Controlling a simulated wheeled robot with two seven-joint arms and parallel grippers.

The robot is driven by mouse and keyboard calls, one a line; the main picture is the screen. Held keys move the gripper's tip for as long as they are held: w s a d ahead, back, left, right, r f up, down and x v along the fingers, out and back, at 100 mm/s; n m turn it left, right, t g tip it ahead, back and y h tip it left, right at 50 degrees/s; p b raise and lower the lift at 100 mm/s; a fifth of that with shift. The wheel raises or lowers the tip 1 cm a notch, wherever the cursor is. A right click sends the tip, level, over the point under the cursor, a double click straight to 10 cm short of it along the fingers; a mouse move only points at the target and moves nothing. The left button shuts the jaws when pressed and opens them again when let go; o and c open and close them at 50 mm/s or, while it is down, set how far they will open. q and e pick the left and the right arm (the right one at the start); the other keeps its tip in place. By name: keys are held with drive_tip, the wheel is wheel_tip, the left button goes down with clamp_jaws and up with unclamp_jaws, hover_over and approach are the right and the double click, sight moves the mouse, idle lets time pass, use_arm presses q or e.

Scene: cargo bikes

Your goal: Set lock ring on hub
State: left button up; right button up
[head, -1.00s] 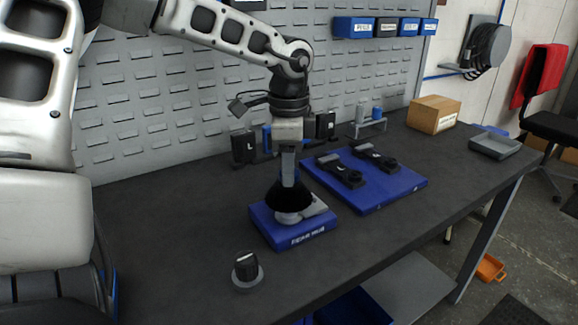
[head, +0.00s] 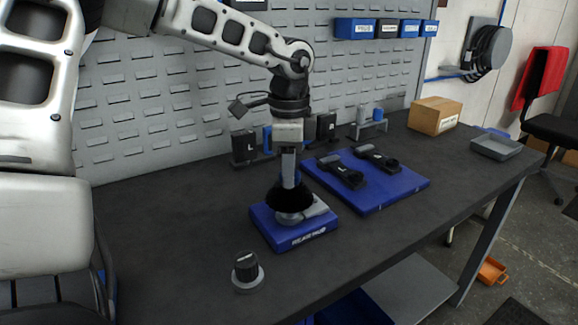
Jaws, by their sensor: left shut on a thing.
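My left gripper (head: 289,178) reaches straight down over the blue block labelled as the rear hub (head: 302,236). It is shut on a black cone-shaped part (head: 290,194), wider at the bottom. The cone's lower edge is at or just above a round grey hub piece (head: 291,217) on the block; I cannot tell whether they touch. A black ribbed cap with a grey flange (head: 247,271) stands upright on the bench at the front left, apart from the block. It may be the lock ring, but I cannot tell. My right gripper is not in view.
A blue tray (head: 398,194) with two black tools (head: 341,172) lies right of the hub block. Black holders (head: 244,146) stand along the pegboard. A cardboard box (head: 433,115) and a grey bin (head: 497,147) are at the far right. The bench's front left is mostly clear.

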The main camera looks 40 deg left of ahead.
use_arm(q)
drive_tip(key=shift+f+b, duration=0.35)
drive_tip(key=shift+b, duration=0.15)
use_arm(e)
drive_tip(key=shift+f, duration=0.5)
use_arm(q)
drive_tip(key=o, duration=1)
drive_tip(key=shift+o, duration=0.2)
drive_tip(key=shift+w+r, duration=0.1)
drive_tip(key=shift+r, duration=0.6)
wheel_tip(320, 180, up, 15)
drive_tip(key=shift+f, duration=0.2)
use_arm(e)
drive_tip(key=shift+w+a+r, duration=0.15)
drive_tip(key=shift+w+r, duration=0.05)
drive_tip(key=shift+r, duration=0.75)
